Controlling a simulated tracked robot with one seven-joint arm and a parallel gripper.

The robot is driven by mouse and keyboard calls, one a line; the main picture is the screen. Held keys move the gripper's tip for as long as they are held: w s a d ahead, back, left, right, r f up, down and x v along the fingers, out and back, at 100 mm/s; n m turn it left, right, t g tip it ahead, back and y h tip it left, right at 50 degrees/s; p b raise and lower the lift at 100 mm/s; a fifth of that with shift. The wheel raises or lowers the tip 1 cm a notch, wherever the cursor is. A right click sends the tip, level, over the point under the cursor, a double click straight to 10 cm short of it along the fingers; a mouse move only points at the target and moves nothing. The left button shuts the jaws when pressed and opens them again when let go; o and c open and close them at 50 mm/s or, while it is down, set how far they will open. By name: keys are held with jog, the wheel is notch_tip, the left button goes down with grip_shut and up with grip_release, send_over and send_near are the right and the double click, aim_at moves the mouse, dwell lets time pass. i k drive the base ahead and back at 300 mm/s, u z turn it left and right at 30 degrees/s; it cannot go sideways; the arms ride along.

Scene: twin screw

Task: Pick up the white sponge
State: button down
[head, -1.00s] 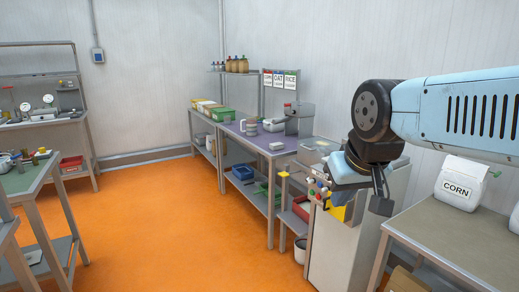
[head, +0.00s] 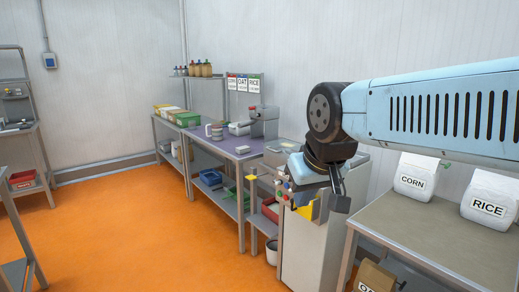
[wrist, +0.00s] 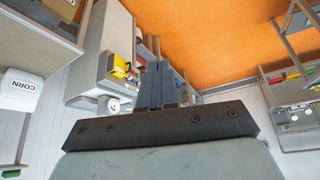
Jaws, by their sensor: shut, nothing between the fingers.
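A small whitish block (head: 243,150) lies near the front edge of the purple-topped table (head: 212,142) in the head view. It may be the white sponge, but it is too small to be sure. My gripper (head: 340,203) hangs at the right of the head view, in front of the grey machine cabinet and nearer to me than the table. In the wrist view its fingers (wrist: 161,84) are together and empty. No sponge can be made out in the wrist view.
A grey cabinet (head: 312,240) stands beside the purple table's near end. A bench (head: 430,235) at right holds a CORN bag (head: 415,177) and a RICE bag (head: 488,200). Shelving stands at far left. The orange floor (head: 130,235) is open at left and centre.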

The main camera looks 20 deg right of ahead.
aim_at(244, 149)
jog(key=u, duration=0.25)
jog(key=i, duration=0.75)
jog(key=u, duration=0.4)
jog(key=i, duration=2.2)
jog(key=z, duration=0.85)
jog(key=i, duration=0.65)
jog(key=z, duration=0.3)
jog(key=k, duration=0.9)
jog(key=z, duration=0.2)
jog(key=i, duration=0.4)
jog(key=u, duration=0.05)
